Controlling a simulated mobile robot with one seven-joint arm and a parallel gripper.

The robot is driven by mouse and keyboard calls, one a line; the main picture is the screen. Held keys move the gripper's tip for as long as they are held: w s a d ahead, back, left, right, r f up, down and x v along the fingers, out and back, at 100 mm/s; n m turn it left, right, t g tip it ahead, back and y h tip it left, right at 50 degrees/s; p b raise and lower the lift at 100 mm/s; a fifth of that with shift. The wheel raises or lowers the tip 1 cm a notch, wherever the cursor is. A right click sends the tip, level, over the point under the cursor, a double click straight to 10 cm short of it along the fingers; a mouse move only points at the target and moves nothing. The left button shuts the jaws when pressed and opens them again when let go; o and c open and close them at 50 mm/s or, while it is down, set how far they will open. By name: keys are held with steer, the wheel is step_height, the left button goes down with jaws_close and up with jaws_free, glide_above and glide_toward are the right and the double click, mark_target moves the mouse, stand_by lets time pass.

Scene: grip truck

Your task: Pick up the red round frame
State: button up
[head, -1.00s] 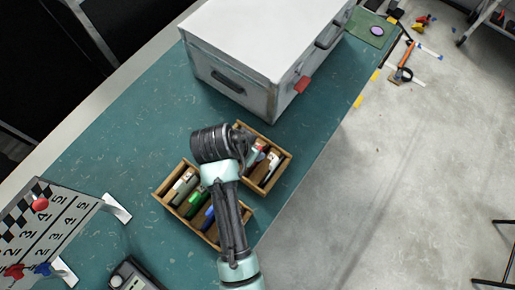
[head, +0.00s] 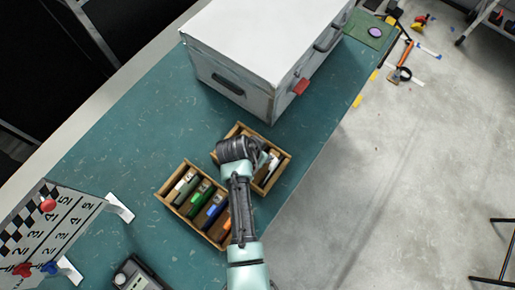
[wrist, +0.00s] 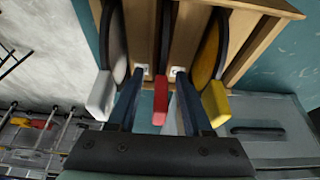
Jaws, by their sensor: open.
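The red round frame (wrist: 161,98) shows in the wrist view as a red tab with a thin dark disc edge-on behind it. It stands upright in a slot of a wooden box (wrist: 262,6). A frame with a white tab (wrist: 101,96) is to its left and one with a yellow tab (wrist: 215,103) to its right. My gripper (wrist: 160,74) is open, its two fingers on either side of the red tab in the picture. I cannot tell whether they touch it. In the head view my arm hides the red frame and the gripper's fingertips.
In the head view a second wooden box (head: 168,199) holds green, blue and orange-tabbed items. A big white case (head: 240,60) stands behind on the teal table (head: 110,150). A clapperboard (head: 65,225) is at the left. The table's right edge is close to the boxes.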

jaws_close()
steer(key=shift+r, duration=0.1)
stand_by(0.5)
